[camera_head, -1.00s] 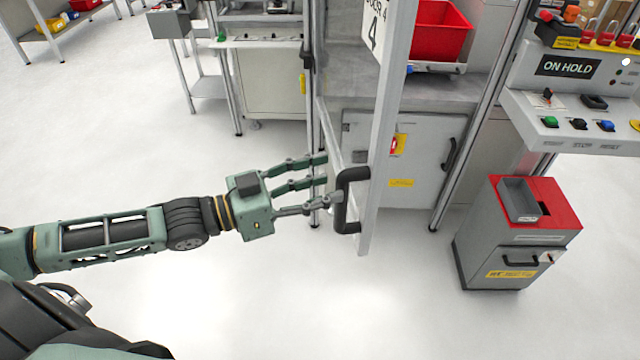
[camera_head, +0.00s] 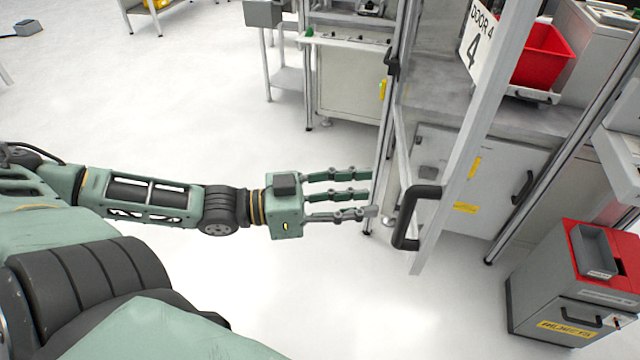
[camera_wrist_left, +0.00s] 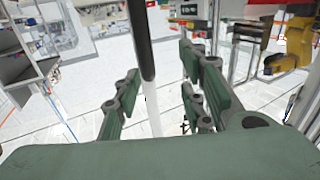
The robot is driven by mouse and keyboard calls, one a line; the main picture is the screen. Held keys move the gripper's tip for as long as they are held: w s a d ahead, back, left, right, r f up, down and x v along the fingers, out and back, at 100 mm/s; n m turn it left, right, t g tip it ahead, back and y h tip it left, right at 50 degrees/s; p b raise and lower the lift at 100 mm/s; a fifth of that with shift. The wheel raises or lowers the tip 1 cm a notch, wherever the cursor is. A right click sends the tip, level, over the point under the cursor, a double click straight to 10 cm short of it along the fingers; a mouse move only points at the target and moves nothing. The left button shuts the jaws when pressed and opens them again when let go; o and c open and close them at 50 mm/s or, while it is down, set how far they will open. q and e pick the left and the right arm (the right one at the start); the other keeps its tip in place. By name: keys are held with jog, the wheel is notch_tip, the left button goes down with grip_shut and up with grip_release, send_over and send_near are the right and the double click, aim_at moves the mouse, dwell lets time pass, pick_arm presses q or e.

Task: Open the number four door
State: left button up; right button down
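The number four door (camera_head: 452,185) is a pale framed panel with a "DOOR 4" sign (camera_head: 474,38) near its top. It stands swung out from the cell, at an angle. Its black handle (camera_head: 408,222) is on the near edge. My left gripper (camera_head: 368,192) is open and empty, its fingers pointing right at the handle, with a small gap between the fingertips and the handle in the head view. In the left wrist view, a dark upright bar (camera_wrist_left: 142,42), likely the handle, shows between the spread fingers (camera_wrist_left: 160,85). My right gripper is not in view.
Inside the cell is a grey cabinet (camera_head: 500,165) with a red bin (camera_head: 543,55) above it. A grey box with a red top (camera_head: 560,300) stands on the floor at the right. A workbench (camera_head: 345,75) stands behind.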

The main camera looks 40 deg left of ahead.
pick_arm(q)
jog(key=v, duration=0.6)
jog(key=shift+s+a, duration=0.2)
jog(key=shift+s, duration=0.1)
jog(key=shift+r, duration=0.15)
dwell(0.5)
